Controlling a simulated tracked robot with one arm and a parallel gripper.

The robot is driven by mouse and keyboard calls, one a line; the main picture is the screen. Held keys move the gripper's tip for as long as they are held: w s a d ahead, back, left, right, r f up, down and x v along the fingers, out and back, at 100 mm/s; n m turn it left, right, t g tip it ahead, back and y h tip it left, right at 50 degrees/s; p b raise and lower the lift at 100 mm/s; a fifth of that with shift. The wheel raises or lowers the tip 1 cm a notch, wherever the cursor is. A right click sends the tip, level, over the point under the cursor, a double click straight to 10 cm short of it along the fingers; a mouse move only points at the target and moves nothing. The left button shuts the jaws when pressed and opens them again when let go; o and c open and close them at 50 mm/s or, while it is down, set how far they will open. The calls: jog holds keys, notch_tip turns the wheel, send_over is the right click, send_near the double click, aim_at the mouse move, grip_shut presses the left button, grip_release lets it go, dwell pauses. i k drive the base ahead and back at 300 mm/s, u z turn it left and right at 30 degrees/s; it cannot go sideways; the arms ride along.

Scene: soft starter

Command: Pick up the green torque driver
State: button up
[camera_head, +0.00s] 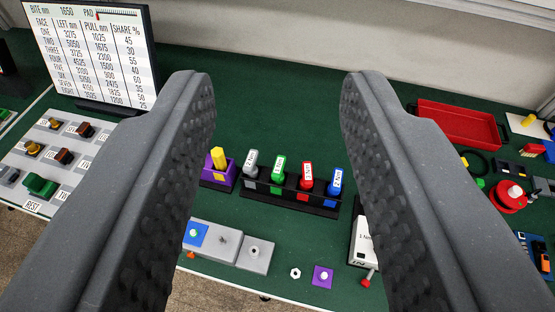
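The green torque driver (278,171) stands upright in a black rack (290,198) near the middle of the view. It has a white label on its handle. In the same rack are a grey driver (251,163) to its left, and a red driver (307,177) and a blue driver (335,182) to its right. My gripper (275,85) is open and empty, its two dark padded fingers wide apart. The rack shows between the fingers, farther off and below them. The lower parts of the drivers are hidden in the rack.
A purple holder with a yellow piece (219,165) stands left of the rack. Grey blocks (228,246) and a white box (362,240) are in front. A table sign (95,50) stands back left; a red tray (460,125) lies right. Green table is clear behind the rack.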

aim_at(278, 176)
jog(key=u, duration=1.2)
jog(key=k, duration=0.9)
jog(key=z, duration=0.5)
jog(key=i, duration=1.65)
jog(key=u, duration=0.05)
